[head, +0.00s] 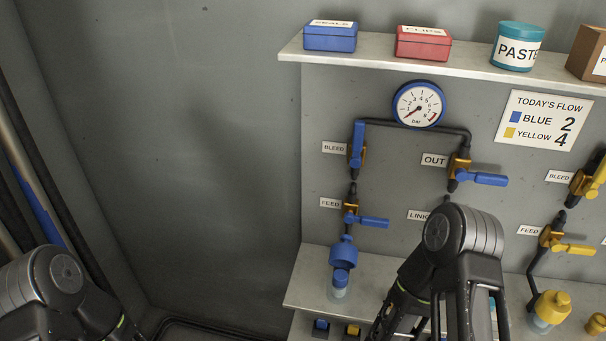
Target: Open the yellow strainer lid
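The yellow strainer (552,306) stands at the lower right of the panel, at the end of a black pipe below the yellow FEED valve (553,238). Its yellow lid sits on top, over a clear bowl. My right arm reaches up in front of the panel, left of the strainer and apart from it. Dark parts of my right gripper (383,322) show at the bottom edge; I cannot make out its fingers. My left arm is at the lower left corner, far from the strainer, and its gripper's fingers are out of view.
A blue strainer (342,255) hangs left of my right arm. Blue valve handles (374,222) and the OUT valve (488,179) stick out from the panel. A gauge (419,104) and a shelf (372,54) with boxes are above. The grey wall at left is clear.

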